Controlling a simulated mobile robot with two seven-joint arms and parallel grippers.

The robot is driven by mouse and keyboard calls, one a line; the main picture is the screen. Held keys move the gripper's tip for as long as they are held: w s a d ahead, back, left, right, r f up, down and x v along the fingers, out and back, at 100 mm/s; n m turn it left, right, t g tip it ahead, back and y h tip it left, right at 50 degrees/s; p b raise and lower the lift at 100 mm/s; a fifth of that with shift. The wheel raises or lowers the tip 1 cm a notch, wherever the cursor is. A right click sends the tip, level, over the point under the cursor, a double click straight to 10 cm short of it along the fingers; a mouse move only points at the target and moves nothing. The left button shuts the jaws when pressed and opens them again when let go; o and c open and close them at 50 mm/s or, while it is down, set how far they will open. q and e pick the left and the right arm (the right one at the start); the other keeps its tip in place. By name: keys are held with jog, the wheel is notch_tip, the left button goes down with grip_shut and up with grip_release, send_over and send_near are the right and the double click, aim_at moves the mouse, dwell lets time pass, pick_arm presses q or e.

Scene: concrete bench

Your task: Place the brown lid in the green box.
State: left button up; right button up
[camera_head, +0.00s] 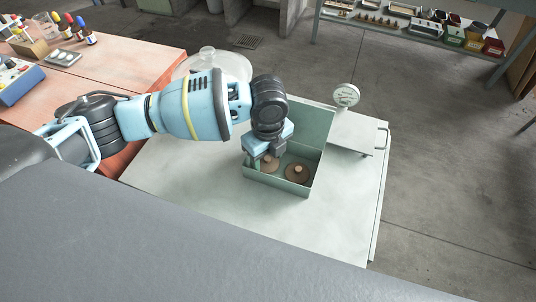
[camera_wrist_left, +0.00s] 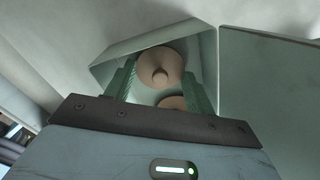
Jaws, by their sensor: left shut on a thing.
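The green box (camera_head: 313,170) stands open on the pale bench top, and its walls also show in the left wrist view (camera_wrist_left: 205,50). My left gripper (camera_head: 268,160) reaches down into the box from above. Its fingers (camera_wrist_left: 160,72) are shut on a brown lid (camera_wrist_left: 147,60), a round disc with a small knob. This held lid shows in the head view (camera_head: 270,166) inside the box, partly hidden by the gripper. A second brown lid (camera_head: 298,175) lies beside it in the box; it is partly covered in the left wrist view (camera_wrist_left: 172,102). Whether the held lid touches the floor is unclear.
A scale with a round dial (camera_head: 347,95) and flat pan (camera_head: 355,132) stands just right of the box. A clear round glass piece (camera_head: 213,62) is behind my arm. A reddish table (camera_head: 125,65) with tools is at left. Bare bench lies in front.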

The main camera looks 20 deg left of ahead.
aim_at(268, 158)
pick_arm(q)
jog(key=shift+f, duration=0.1)
pick_arm(e)
jog(key=shift+w+r, duration=0.1)
pick_arm(q)
jog(key=o, duration=0.7)
jog(key=shift+f, duration=0.1)
jog(key=shift+c, duration=0.2)
notch_tip(268, 158, up, 12)
jog(key=p, duration=0.1)
jog(key=shift+r, duration=0.2)
pick_arm(e)
jog(key=shift+w+d+r, duration=0.1)
jog(key=shift+w+r, duration=0.25)
jog(key=shift+r, duration=0.3)
jog(key=shift+s, duration=0.1)
